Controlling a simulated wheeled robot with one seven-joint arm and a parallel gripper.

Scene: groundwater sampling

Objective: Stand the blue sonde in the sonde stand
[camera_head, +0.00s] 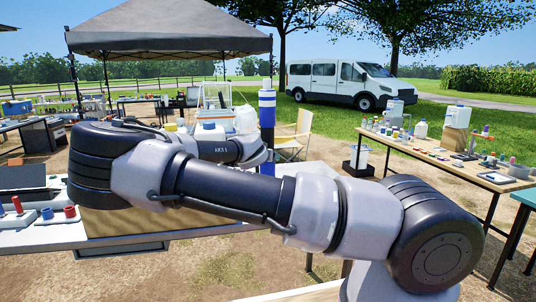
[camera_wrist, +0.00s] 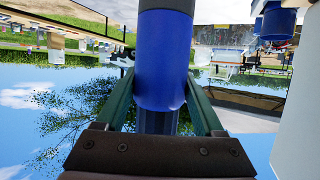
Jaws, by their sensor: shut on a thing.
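The blue sonde (camera_wrist: 164,62) is a thick blue cylinder with a grey section at the top of the wrist view. My gripper (camera_wrist: 160,78) is shut on it, with one green finger on each side. In the head view an upright blue cylinder with white bands (camera_head: 267,117) shows at the end of my arm and appears to be the same sonde. My arm hides the fingers there. I cannot identify the sonde stand with certainty in either view.
A table with bottles and instruments (camera_head: 440,157) stands at the right. A bench with red-topped items (camera_head: 62,215) is at the left, partly behind my arm. Bare ground lies between.

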